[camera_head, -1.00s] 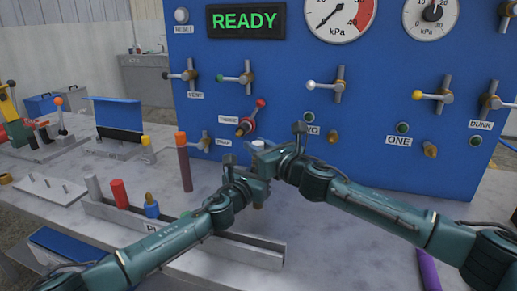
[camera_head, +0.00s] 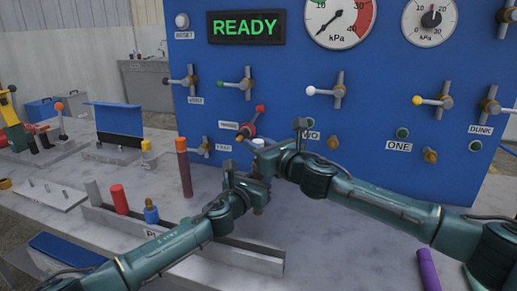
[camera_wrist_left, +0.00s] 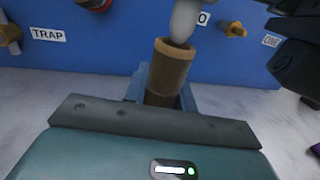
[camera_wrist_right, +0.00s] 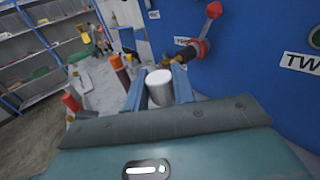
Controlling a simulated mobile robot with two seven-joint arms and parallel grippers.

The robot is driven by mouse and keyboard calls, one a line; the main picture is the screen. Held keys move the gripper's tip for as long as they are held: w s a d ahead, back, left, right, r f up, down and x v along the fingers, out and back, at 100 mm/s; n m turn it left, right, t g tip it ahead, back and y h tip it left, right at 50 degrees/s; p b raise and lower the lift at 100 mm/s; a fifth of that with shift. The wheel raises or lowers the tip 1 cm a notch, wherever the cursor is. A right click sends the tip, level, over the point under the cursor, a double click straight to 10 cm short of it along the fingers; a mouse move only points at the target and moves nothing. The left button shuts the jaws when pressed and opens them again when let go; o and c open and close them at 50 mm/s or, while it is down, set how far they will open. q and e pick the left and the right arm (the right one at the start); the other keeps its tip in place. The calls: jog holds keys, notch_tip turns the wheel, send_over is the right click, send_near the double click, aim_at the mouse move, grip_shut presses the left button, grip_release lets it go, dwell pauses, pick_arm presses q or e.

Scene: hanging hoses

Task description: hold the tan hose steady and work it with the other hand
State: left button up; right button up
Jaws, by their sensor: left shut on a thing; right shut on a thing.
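The tan hose (camera_wrist_left: 168,75) stands upright in the left wrist view between the blue fingers of my left gripper (camera_wrist_left: 161,98), which is shut on it. In the head view, my left gripper (camera_head: 256,188) mostly hides the hose; a brown bit shows below. A white, rounded plug (camera_wrist_left: 185,20) is right above the hose's open top, slightly tilted. Its lower tip overlaps the rim; I cannot tell how far it is inside. My right gripper (camera_wrist_right: 158,92) is shut on this white plug, seen end-on in the right wrist view (camera_wrist_right: 160,85).
The blue panel (camera_head: 350,130) with valves and gauges rises close behind both grippers. A metal rail (camera_head: 180,238) with several coloured plugs lies on the table at left. An orange-topped brown post (camera_head: 184,170) stands beyond it. A purple cylinder (camera_head: 428,270) lies at the front right.

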aim_at(258, 141)
jog(key=shift+r, duration=1.55)
jog(key=shift+r, duration=1.55)
pick_arm(q)
jog(key=o, duration=1.1)
